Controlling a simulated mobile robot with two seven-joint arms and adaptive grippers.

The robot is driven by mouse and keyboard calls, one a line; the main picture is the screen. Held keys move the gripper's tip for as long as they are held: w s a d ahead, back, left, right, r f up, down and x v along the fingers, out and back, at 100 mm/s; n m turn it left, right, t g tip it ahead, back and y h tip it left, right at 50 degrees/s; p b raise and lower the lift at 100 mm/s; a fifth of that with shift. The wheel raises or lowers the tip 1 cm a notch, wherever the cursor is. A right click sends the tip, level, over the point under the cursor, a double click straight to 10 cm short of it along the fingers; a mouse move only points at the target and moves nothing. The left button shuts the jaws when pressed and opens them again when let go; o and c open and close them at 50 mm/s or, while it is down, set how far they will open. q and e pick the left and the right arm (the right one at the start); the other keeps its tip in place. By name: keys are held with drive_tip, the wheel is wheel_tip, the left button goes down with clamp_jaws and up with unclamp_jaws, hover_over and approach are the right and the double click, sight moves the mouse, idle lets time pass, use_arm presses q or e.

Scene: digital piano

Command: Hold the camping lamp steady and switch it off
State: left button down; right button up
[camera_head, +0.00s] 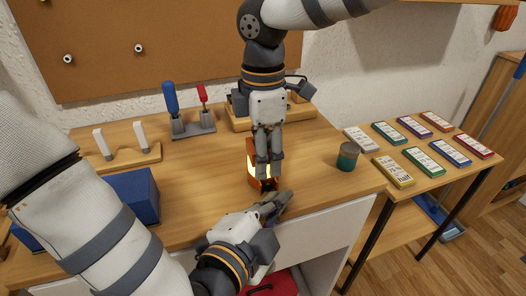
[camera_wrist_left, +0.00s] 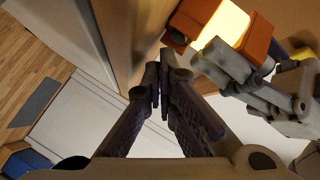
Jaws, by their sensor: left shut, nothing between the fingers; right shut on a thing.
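The camping lamp (camera_head: 252,168) stands on the wooden workbench near its front edge. It has an orange-brown body and a glowing, lit panel. My right gripper (camera_head: 269,172) comes down from above and is shut on the lamp, covering much of its front. My left gripper (camera_head: 280,198) is shut and empty, low at the bench's front edge, just in front of the lamp's base. In the left wrist view the lamp (camera_wrist_left: 222,22) is at the top right, lit, with the closed left fingertips (camera_wrist_left: 158,72) just beside it. I cannot tell whether they touch it.
A teal-and-grey can (camera_head: 347,157) stands right of the lamp. A blue box (camera_head: 130,195) is at left, with a rack of blue and red tools (camera_head: 190,122) behind. Several labelled coloured boxes (camera_head: 423,160) lie on the side table. The bench (camera_head: 205,175) is clear left of the lamp.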

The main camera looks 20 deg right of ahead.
use_arm(q)
drive_tip(key=shift+w, duration=0.45)
use_arm(e)
drive_tip(key=shift+f, duration=0.1)
use_arm(q)
drive_tip(key=shift+w, duration=0.3)
drive_tip(key=shift+s, duration=1.05)
drive_tip(key=shift+s, duration=0.1)
drive_tip(key=s, duration=0.4)
drive_tip(key=shift+s, duration=0.4)
